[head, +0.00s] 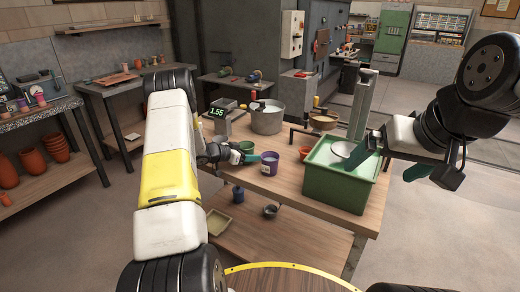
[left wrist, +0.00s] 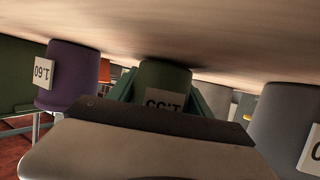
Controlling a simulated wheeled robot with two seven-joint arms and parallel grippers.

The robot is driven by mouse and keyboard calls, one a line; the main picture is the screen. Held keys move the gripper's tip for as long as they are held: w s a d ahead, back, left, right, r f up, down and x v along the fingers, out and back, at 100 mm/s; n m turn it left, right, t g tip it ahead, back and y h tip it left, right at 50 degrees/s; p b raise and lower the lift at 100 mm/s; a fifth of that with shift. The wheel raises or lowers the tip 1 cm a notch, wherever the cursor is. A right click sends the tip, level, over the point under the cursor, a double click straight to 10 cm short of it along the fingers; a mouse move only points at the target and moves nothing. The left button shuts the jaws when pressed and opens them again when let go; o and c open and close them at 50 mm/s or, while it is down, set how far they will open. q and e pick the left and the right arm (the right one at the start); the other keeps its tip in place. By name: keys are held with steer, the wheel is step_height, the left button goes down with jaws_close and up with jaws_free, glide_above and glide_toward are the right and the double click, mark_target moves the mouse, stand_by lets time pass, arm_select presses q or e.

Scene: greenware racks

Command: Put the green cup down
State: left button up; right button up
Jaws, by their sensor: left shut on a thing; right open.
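The green cup (left wrist: 165,82) sits between the teal fingers of my left gripper in the left wrist view, which is upside down. Its label is partly covered by my gripper body, and its base lies close to the wooden table top; I cannot tell whether it touches. In the head view my left gripper (head: 250,157) is low over the table, shut on the green cup (head: 247,146), which is mostly hidden behind it. My right gripper (head: 391,160) is open and empty above the green tub.
A purple cup labelled 1.60 (left wrist: 72,75) stands beside the green cup, right of it in the head view (head: 270,163). A grey cup (left wrist: 285,125) is on its other side. A scale (head: 217,125) reads 1.55. The green tub (head: 335,190) fills the table's right end.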

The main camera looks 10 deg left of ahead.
arm_select(q)
steer(key=shift+f, duration=0.15)
steer(key=o, duration=1.5)
